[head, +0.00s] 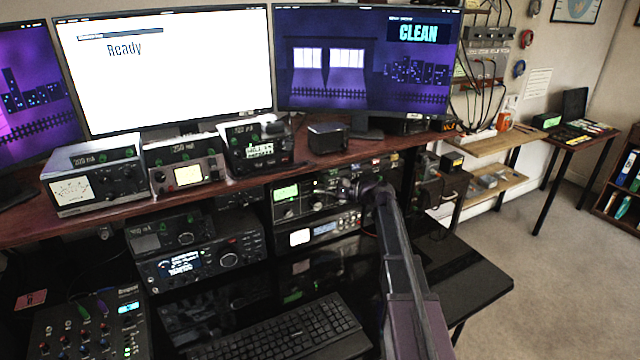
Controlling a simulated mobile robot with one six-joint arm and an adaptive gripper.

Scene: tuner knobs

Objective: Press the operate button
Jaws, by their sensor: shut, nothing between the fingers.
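My arm reaches up from the bottom of the head view, and my gripper (352,188) is at the front of a black radio unit (318,193) under the wooden shelf. The gripper looks shut and holds nothing. The unit has a green lit display at its left, with knobs and small controls along its front. My gripper covers part of the unit's right side. I cannot make out which control is the operate button, or whether the gripper touches the panel.
A second unit (325,229) with a white display sits just below. Several devices stand on the wooden shelf (225,187), under monitors reading "Ready" and "CLEAN". A keyboard (285,335) lies on the black desk, and a mixer (90,325) is at the lower left. Open floor is at the right.

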